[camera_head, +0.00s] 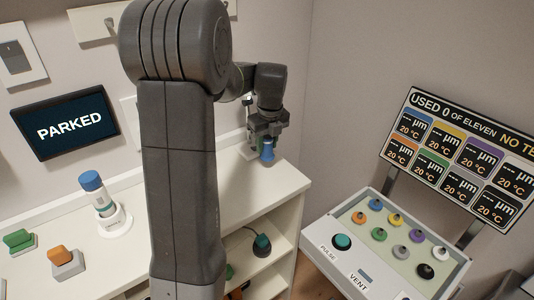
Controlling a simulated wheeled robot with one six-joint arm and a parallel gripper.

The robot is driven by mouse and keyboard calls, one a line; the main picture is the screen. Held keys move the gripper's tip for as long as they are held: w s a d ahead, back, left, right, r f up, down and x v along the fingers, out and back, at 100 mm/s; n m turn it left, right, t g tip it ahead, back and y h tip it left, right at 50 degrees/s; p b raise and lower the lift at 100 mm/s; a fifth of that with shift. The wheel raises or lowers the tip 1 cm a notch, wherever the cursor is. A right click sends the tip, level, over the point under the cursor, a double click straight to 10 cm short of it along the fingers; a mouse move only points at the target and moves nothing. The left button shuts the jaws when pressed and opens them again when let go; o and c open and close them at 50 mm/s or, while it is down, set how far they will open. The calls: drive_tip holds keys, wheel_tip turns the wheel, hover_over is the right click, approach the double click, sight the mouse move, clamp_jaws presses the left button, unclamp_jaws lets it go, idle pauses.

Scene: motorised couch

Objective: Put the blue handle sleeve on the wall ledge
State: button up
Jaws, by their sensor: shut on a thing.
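My gripper (267,140) points down at the right end of the white counter, near the corner of the walls. It is shut on a small blue piece (267,152), which looks like the blue handle sleeve; the fingers hide its upper part. I cannot tell whether its lower end touches the counter. A narrow raised white ledge (52,207) runs along the wall behind the counter; my arm hides its middle stretch.
A blue-topped white cylinder (97,190) stands in a white holder. Green (19,240) and orange (61,256) pieces sit at the left. A button console (385,240) stands right. The "PARKED" screen (66,122) is on the wall. Open shelves (265,225) lie below the counter.

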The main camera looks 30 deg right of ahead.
sight(269, 139)
drive_tip(key=shift+f, duration=1.85)
drive_tip(key=shift+f, duration=0.1)
drive_tip(key=o, duration=0.9)
drive_tip(key=shift+o, duration=0.4)
drive_tip(key=r, duration=0.4)
drive_tip(key=s+r, duration=0.1)
drive_tip(key=r, duration=0.7)
drive_tip(key=shift+s+r, duration=0.1)
drive_tip(key=shift+s, duration=0.15)
